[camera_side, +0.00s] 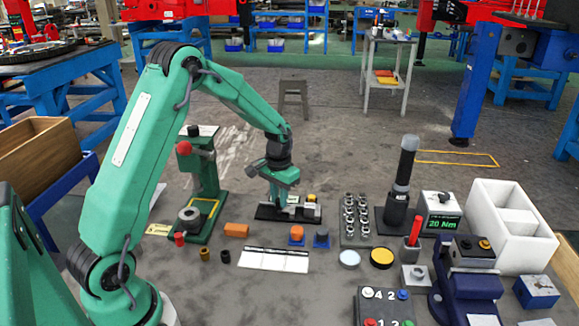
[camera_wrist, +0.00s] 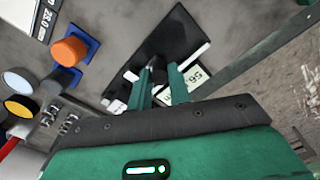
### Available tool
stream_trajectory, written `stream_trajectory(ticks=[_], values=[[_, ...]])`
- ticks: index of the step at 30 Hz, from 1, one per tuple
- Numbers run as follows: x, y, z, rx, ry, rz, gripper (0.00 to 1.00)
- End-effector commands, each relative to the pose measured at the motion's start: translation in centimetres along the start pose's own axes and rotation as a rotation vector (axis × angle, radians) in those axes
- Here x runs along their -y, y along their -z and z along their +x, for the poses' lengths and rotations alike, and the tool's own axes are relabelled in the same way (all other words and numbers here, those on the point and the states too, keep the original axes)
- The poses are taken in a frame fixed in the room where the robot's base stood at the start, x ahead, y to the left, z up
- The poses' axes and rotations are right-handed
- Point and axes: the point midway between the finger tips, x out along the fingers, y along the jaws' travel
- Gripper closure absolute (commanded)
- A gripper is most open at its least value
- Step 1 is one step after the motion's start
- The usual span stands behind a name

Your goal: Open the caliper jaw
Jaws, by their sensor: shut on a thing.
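The caliper (camera_side: 305,210) lies on a black base (camera_side: 266,214) at the middle of the bench in the side view. In the wrist view its black base (camera_wrist: 180,32) runs diagonally, with a pale numbered display (camera_wrist: 197,92) beside my fingers. My gripper (camera_side: 284,192) is lowered onto the caliper from above. In the wrist view my gripper (camera_wrist: 160,82) has its two green fingers on either side of a small dark part of the caliper, shut on it. My fingers hide much of this part, and the gap between the jaws cannot be made out.
Orange and blue pieces (camera_side: 297,236) stand just in front of the caliper, with a white strip (camera_side: 273,260) nearer. A green press (camera_side: 204,180) stands to the left. A tray of metal parts (camera_side: 356,218) and a dark upright tool (camera_side: 400,185) stand to the right.

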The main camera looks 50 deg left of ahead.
Motion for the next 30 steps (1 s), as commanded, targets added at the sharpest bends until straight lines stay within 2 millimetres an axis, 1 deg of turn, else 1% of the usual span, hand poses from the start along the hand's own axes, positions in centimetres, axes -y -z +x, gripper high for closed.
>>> stream_trajectory(ticks=[1, 2, 4, 5, 13, 17, 23, 30], values=[[0.0, 0.0, -0.1, 0.000, 0.000, 0.000, 1.00], [0.0, 0.0, -0.1, 0.000, 0.000, 0.000, 0.75], [-0.1, 0.0, -0.1, 0.000, 0.000, 0.000, 0.61], [-0.1, 0.0, -0.1, 0.000, 0.000, 0.000, 0.59], [-0.1, 0.0, -0.1, 0.000, 0.000, 0.000, 0.59], [-0.1, 0.1, -0.4, -0.002, 0.000, 0.000, 0.59], [0.0, 0.1, -2.1, -0.003, 0.000, 0.000, 0.59], [-0.1, 0.1, -5.2, -0.005, 0.000, 0.000, 0.59]])
